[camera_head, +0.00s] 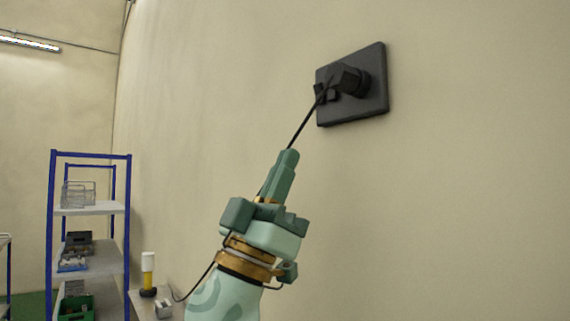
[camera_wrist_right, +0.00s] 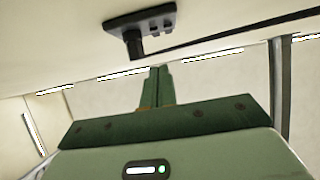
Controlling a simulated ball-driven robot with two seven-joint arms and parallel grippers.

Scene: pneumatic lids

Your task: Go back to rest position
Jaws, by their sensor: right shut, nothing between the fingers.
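My right gripper (camera_head: 290,155) is raised in the middle of the head view, its green fingers together and empty. The same shut fingers (camera_wrist_right: 158,70) point away in the right wrist view. Beyond the fingertips, a dark grey wall plate (camera_head: 376,60) with a black fitting (camera_head: 350,80) is mounted on the wall; it also shows at the top of the right wrist view (camera_wrist_right: 140,20). A thin black cable (camera_head: 302,128) runs from the fitting down behind my gripper. The fingertips are apart from the fitting. My left gripper is out of view.
A blue-framed shelf rack (camera_head: 128,220) with boxes stands at the left. A yellow and white cylinder (camera_head: 148,270) and a small grey object (camera_head: 163,309) stand on a low surface beside my arm. The wall (camera_head: 470,200) to the right is bare.

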